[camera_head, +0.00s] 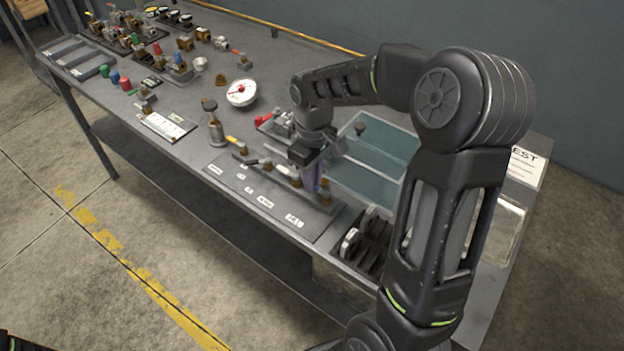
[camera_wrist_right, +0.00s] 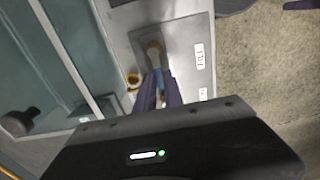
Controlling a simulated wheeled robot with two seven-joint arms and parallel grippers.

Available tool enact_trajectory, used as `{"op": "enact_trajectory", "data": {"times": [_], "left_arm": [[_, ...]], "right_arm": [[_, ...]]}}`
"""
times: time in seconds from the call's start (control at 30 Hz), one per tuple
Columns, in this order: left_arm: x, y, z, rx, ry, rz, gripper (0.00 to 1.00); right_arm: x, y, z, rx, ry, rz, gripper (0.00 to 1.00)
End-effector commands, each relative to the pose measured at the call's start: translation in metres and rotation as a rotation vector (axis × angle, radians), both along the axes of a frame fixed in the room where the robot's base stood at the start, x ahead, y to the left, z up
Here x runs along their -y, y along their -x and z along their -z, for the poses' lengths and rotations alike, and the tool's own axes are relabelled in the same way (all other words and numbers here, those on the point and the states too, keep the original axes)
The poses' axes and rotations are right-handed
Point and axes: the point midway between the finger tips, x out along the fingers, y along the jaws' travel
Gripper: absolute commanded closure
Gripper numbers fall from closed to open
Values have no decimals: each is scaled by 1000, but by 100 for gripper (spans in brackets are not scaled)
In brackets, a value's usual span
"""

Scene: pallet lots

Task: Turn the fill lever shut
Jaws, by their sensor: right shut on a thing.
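The fill lever (camera_wrist_right: 158,77) shows in the right wrist view as a narrow blue handle running down from a brass fitting, beside a white label reading FILL (camera_wrist_right: 200,55). My right gripper (camera_wrist_right: 160,92) has its two purple fingers closed around the handle. In the head view my right gripper (camera_head: 314,178) reaches down to the right end of the grey valve panel (camera_head: 240,181); its fingers and arm hide most of the lever there.
A clear-lidded tank (camera_head: 375,150) with a black knob lies just behind the panel. Other valve levers (camera_head: 264,164) stand left of my gripper. Black parts (camera_head: 372,238) sit at the front right.

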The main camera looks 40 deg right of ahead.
Motion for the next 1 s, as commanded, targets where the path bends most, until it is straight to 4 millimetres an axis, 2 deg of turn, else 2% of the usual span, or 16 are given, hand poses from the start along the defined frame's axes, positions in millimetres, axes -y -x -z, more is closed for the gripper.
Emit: {"op": "enact_trajectory", "data": {"times": [0.33,0.37,0.63,1.0], "left_arm": [[0,0,0,0,0,0,66],[0,0,0,0,0,0,66],[0,0,0,0,0,0,66],[0,0,0,0,0,0,66]], "right_arm": [[1,-1,-1,2,0,8,100],[1,-1,-1,2,0,8,87],[1,0,0,1,0,6,66],[1,0,0,1,1,5,66]]}}
